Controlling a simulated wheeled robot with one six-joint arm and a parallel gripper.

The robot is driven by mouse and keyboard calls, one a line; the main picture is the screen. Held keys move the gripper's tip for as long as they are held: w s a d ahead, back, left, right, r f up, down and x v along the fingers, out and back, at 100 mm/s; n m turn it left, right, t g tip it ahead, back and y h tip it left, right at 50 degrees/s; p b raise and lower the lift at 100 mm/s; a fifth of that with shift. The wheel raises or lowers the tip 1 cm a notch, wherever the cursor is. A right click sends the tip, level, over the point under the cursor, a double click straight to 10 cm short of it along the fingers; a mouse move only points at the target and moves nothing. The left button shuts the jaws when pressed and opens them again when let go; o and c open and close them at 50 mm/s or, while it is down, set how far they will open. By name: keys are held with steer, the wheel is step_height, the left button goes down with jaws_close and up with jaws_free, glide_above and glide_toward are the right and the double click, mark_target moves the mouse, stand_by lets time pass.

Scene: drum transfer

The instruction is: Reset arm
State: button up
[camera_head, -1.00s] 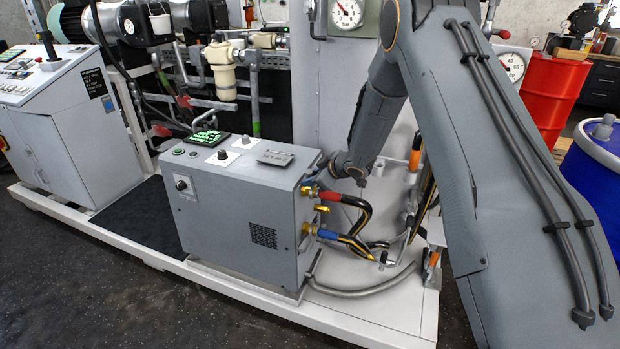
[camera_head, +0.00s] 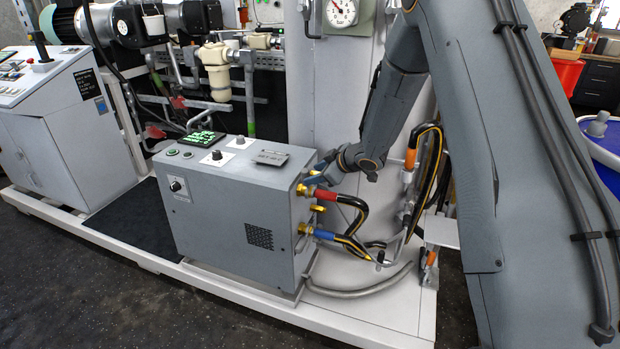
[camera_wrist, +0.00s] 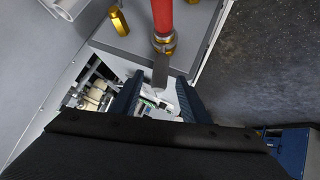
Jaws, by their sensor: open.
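My arm reaches down from the right in the head view. My gripper (camera_head: 318,171) is at the upper right corner of the grey box (camera_head: 235,210), close to the red-sleeved hose (camera_head: 328,195); parts of it are hidden there. In the wrist view my gripper (camera_wrist: 158,100) has its two dark blue fingers spread apart. The red hose end (camera_wrist: 163,15) with its brass fitting lies ahead of the fingers. A grey flat bar (camera_wrist: 160,70) runs from the fitting towards the gap between them. I cannot tell whether the fingers touch it.
A blue-sleeved hose (camera_head: 328,235) joins the box below the red one. Black-and-yellow hoses with orange grips (camera_head: 411,158) hang at the right. A pressure gauge (camera_head: 341,11) is above. A control console (camera_head: 60,120) stands left, a blue drum (camera_head: 605,155) far right. Dark floor in front is clear.

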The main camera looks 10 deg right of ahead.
steer(key=shift+v, duration=0.85)
steer(key=s+d+r+m+g+h, duration=0.1)
steer(key=s+d+r+m+h, duration=0.1)
steer(key=s+d+m+h, duration=0.3)
steer(key=s+d+r+m+h, duration=0.1)
steer(key=s+d+r, duration=0.2)
steer(key=s, duration=0.4)
steer(key=s+a+m+g, duration=0.1)
steer(key=s+m+g, duration=0.5)
steer(key=s, duration=1.9)
steer(key=shift+s, duration=0.4)
